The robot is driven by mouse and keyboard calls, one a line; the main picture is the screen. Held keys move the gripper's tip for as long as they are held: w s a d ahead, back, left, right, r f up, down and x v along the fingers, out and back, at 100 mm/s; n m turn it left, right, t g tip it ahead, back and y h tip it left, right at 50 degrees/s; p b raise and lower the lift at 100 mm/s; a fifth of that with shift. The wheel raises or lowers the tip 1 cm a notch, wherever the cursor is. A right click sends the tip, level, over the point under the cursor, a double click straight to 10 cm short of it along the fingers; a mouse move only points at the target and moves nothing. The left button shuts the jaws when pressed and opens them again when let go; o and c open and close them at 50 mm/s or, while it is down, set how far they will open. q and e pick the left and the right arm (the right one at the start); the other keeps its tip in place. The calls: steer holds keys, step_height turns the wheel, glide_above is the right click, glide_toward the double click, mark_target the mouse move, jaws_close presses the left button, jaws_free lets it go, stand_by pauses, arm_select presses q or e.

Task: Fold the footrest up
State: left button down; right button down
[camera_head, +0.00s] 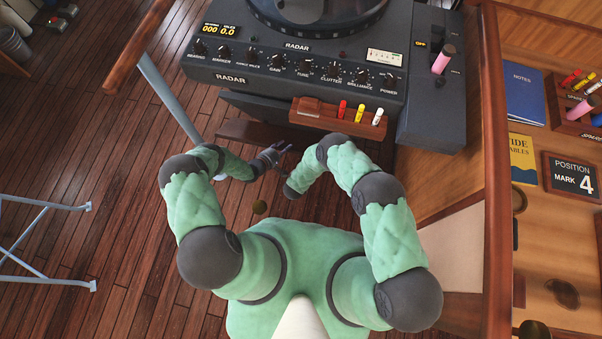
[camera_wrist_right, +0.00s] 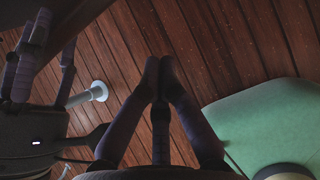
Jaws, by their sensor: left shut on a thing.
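The footrest looks like a dark brown board (camera_head: 240,131) low under the front of the radar console. It also seems to be the dark panel at the upper left of the right wrist view (camera_wrist_right: 85,18). My left gripper (camera_head: 280,150) is at the board's near edge and is shut on it. Its dark fingers also show at the left of the right wrist view (camera_wrist_right: 45,55), up against the panel. My right gripper (camera_wrist_right: 160,68) has its fingertips together, with nothing seen between them, above the floor. In the head view it is hidden by my right arm.
The radar console (camera_head: 300,75) stands above the footrest, with a wooden pen holder (camera_head: 318,115) on its front. A grey-blue post (camera_head: 168,95) slants down beside my left arm. A wooden rail (camera_head: 497,170) runs along the right. Open plank floor (camera_head: 110,180) lies left.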

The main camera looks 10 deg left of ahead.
arm_select(q)
steer(key=shift+w+a+r, duration=0.2)
steer(key=shift+w+r, duration=0.05)
steer(key=shift+w, duration=0.2)
arm_select(e)
steer(key=shift+w+d+f, duration=0.1)
steer(key=shift+w+f, duration=0.05)
steer(key=shift+w, duration=1.15)
steer(key=shift+w+f, duration=0.15)
steer(key=shift+w, duration=1.1)
steer(key=shift+w+r+g, duration=0.3)
steer(key=shift+w+r, duration=0.3)
steer(key=shift+r, duration=0.25)
arm_select(q)
steer(key=shift+s, duration=0.1)
steer(key=c, duration=1)
jaws_free()
steer(key=shift+c, duration=0.2)
steer(key=shift+o, duration=0.8)
steer(key=shift+d+f, duration=0.15)
steer(key=shift+f, duration=0.05)
steer(key=shift+s, duration=0.1)
arm_select(e)
steer(key=shift+w, duration=0.25)
arm_select(q)
steer(key=shift+s, duration=0.15)
